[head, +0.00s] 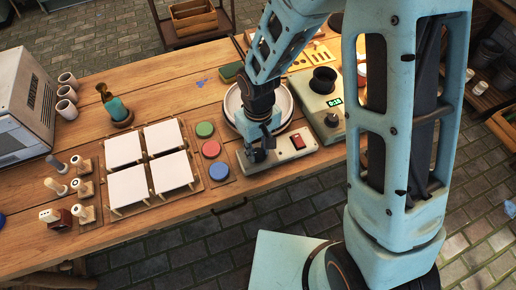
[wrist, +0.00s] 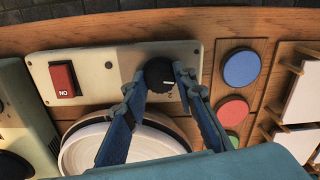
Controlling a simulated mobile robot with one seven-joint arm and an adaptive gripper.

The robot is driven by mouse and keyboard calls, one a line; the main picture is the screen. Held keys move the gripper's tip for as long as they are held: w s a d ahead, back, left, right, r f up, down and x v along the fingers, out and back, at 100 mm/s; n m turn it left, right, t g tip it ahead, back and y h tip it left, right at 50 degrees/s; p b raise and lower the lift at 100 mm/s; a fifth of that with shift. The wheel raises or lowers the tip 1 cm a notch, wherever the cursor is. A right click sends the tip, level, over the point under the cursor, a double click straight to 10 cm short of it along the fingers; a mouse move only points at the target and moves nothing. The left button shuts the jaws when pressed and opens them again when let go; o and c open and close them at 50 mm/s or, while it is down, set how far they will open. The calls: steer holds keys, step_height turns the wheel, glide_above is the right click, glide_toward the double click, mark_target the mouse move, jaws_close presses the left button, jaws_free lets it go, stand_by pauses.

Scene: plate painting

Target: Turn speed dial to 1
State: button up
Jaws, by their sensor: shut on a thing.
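The speed dial (wrist: 160,75) is a round black knob with a white mark, on a cream control panel (wrist: 110,68). In the wrist view the mark points to the right. My gripper (wrist: 157,72) has its blue fingers on both sides of the knob and is shut on it. In the head view my gripper (head: 260,154) is over the left part of the panel (head: 292,157) and hides most of the dial. A red rocker switch (wrist: 63,80) sits on the same panel, with lettering on it.
A white round plate (head: 233,105) stands behind the panel, partly under my arm. Green, red and blue discs (head: 211,149) lie left of it. White square tiles (head: 168,138) lie further left. A scale with a green display (head: 333,102) stands to the right.

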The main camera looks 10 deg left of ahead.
mark_target(259, 152)
steer(key=o, duration=1.2)
steer(key=shift+c, duration=0.2)
steer(key=shift+r, duration=0.1)
step_height(259, 152, up, 12)
steer(key=shift+d, duration=0.1)
